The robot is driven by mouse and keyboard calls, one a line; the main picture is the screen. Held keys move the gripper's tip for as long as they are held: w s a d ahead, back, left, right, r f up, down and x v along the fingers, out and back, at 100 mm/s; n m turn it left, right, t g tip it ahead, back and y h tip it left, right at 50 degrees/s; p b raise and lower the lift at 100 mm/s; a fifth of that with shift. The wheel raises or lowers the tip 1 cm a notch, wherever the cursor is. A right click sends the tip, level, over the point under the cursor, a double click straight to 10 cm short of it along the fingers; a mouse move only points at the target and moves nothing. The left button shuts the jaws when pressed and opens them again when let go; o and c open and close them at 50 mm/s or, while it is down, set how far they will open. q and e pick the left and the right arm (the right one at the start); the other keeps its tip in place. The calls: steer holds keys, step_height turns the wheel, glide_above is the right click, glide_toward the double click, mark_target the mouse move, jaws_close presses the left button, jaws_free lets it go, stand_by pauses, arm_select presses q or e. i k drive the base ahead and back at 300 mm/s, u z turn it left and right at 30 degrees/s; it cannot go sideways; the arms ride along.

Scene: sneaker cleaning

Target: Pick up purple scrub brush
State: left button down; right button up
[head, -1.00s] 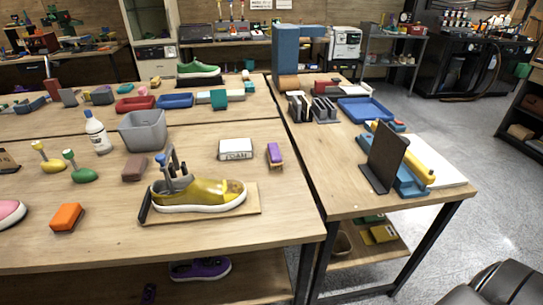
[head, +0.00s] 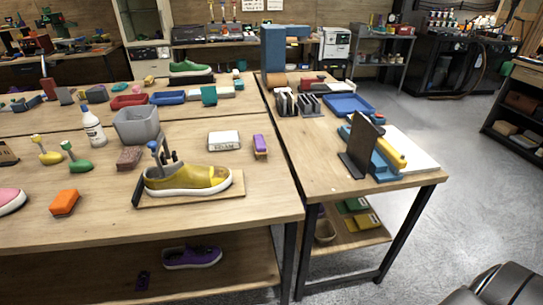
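A small purple scrub brush (head: 259,144) with a tan underside lies on the front workbench (head: 225,215), near its right edge. It is just right of a white box (head: 224,140) and behind the yellow sneaker (head: 190,180). Nothing touches it from above.
The yellow sneaker stands on a wooden board (head: 236,190). A grey bin (head: 137,126) and a spray bottle (head: 93,128) stand further left. A side table (head: 330,185) adjoins at right. The bench's front right corner is clear; open floor (head: 455,200) lies right.

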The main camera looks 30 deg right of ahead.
mark_target(260, 148)
steer(key=z, duration=0.15)
steer(key=k, duration=0.2)
steer(key=u, duration=0.4)
steer(key=i, duration=1.05)
steer(key=z, duration=0.7)
